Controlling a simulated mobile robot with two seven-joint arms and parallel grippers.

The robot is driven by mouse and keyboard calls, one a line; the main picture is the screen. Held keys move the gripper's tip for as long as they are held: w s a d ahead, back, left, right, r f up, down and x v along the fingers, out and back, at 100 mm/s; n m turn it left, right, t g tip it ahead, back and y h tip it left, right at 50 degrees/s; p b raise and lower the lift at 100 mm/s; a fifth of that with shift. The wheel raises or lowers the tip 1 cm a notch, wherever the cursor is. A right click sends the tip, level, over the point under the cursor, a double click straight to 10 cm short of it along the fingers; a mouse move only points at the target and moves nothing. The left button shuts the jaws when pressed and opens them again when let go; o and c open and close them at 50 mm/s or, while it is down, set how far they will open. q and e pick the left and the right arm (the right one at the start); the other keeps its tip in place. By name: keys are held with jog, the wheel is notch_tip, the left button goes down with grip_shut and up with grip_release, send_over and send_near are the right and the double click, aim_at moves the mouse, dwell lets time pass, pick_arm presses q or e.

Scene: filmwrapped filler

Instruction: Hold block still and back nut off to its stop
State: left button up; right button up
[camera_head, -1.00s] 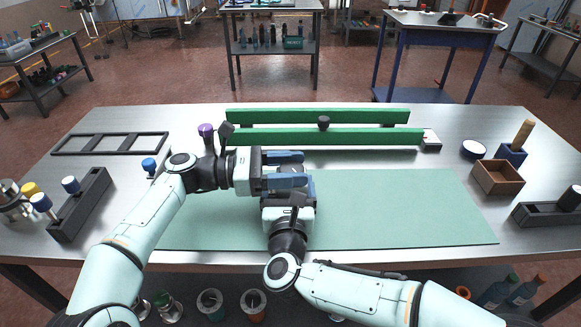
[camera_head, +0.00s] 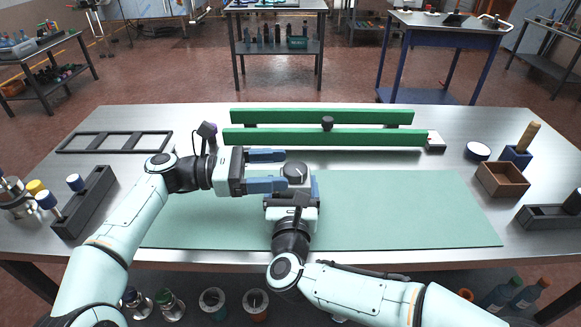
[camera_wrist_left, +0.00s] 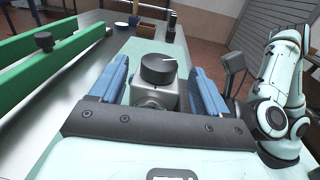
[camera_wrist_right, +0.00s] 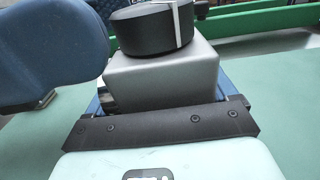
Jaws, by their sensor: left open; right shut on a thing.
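A grey metal block (camera_wrist_right: 160,78) stands on the green mat (camera_head: 400,210). A round black nut (camera_wrist_left: 158,70) with a white line sits on top of the block; it also shows in the head view (camera_head: 295,172). My right gripper (camera_head: 292,200) is shut on the block from the near side; its fingers are mostly hidden in its wrist view. My left gripper (camera_head: 284,170) is open, left of the nut, with blue fingertips on either side of its near edge and clear of it. One left finger (camera_wrist_right: 50,45) looms large in the right wrist view.
Green rails (camera_head: 330,136) with a black knob (camera_head: 327,123) lie behind the mat. A wooden box (camera_head: 502,180) and a dark holder (camera_head: 545,216) stand at right. A black rack (camera_head: 85,203) stands at left. Much of the mat's right side is bare.

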pick_arm(q)
jog(key=a, duration=0.7)
jog(key=shift+s+a, duration=0.25)
jog(key=shift+a, duration=0.1)
pick_arm(e)
jog(key=o, duration=1.1)
jog(key=shift+c, duration=0.2)
